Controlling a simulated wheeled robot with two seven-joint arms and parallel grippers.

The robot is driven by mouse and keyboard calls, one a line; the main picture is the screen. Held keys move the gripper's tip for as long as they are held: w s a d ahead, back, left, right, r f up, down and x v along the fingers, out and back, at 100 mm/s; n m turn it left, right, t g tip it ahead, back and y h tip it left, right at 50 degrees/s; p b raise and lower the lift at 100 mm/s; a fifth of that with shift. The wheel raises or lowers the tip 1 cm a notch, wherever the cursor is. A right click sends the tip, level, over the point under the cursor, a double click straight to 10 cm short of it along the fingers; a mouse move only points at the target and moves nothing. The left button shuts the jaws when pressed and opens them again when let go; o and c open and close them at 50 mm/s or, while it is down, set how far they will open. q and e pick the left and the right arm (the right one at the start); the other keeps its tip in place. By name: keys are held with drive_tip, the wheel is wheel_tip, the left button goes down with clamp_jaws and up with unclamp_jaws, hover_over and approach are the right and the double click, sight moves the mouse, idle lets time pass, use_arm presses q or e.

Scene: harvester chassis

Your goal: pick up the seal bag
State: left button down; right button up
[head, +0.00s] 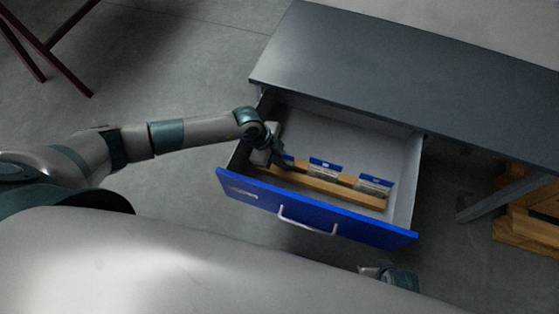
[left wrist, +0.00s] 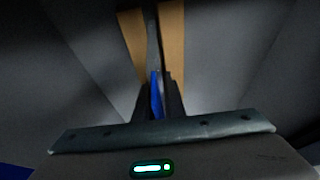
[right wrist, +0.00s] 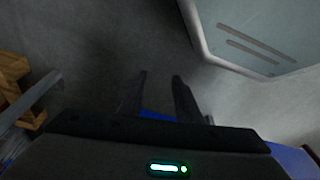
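Seal bags with blue tops stand in a row in wooden rails inside the open drawer. The leftmost seal bag (head: 287,158) is partly hidden by my left gripper (head: 280,163), which reaches down into the drawer's left end. In the left wrist view, the fingers of my left gripper (left wrist: 160,90) stand close together on both sides of the blue top of this seal bag (left wrist: 156,96), seen edge-on. They appear shut on it. The bag is still between the rails. My right gripper (right wrist: 159,78) is open and empty, outside the drawer.
The middle bag (head: 325,166) and right bag (head: 373,184) stand farther along the wooden rails (head: 325,186). The drawer's blue front (head: 250,197) has a handle (head: 305,222). A dark tabletop (head: 400,75) overhangs the drawer's back. A wooden pallet (head: 530,225) lies at right.

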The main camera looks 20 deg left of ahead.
drive_tip(key=shift+w, duration=0.15)
use_arm(q)
drive_tip(key=shift+r, duration=0.15)
